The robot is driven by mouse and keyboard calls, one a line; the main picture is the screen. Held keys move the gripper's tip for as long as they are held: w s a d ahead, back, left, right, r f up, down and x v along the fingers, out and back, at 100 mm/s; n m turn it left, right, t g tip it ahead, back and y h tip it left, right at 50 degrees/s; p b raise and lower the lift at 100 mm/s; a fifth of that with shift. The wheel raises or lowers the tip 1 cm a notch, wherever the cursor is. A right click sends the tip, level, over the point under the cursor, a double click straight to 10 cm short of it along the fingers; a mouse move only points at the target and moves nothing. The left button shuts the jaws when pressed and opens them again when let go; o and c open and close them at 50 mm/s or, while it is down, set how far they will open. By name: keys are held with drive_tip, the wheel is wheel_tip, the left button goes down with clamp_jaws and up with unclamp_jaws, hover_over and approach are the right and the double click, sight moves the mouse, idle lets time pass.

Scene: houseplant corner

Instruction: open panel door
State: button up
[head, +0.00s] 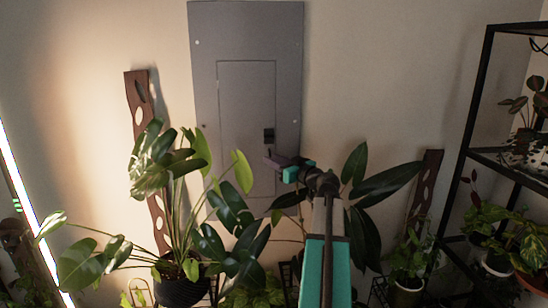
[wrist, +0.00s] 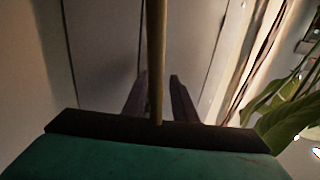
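The grey metal panel (head: 205,100) is fixed to the wall in the head view. Its inner panel door (head: 240,110) looks shut, lying flush in the frame. A small black latch (head: 268,135) sits at the door's right edge. My gripper (head: 270,158) is just below the latch in the picture; whether it touches the door I cannot tell. In the wrist view my gripper (wrist: 160,85) has its two dark fingers apart, with grey panel surface (wrist: 105,45) beyond them. The latch is not clear in that view.
A thin tan stem or rod (wrist: 155,50) runs between the fingers in the wrist picture; its depth is unclear. A leafy potted plant (head: 180,265) stands at left, dark leaves (head: 375,190) flank my arm, and a black shelf rack (head: 470,130) with plants stands at right.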

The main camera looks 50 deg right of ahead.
drive_tip(key=shift+w, duration=0.35)
clamp_jaws()
idle(1.2)
drive_tip(key=shift+s+d, duration=0.15)
drive_tip(key=shift+s, duration=0.1)
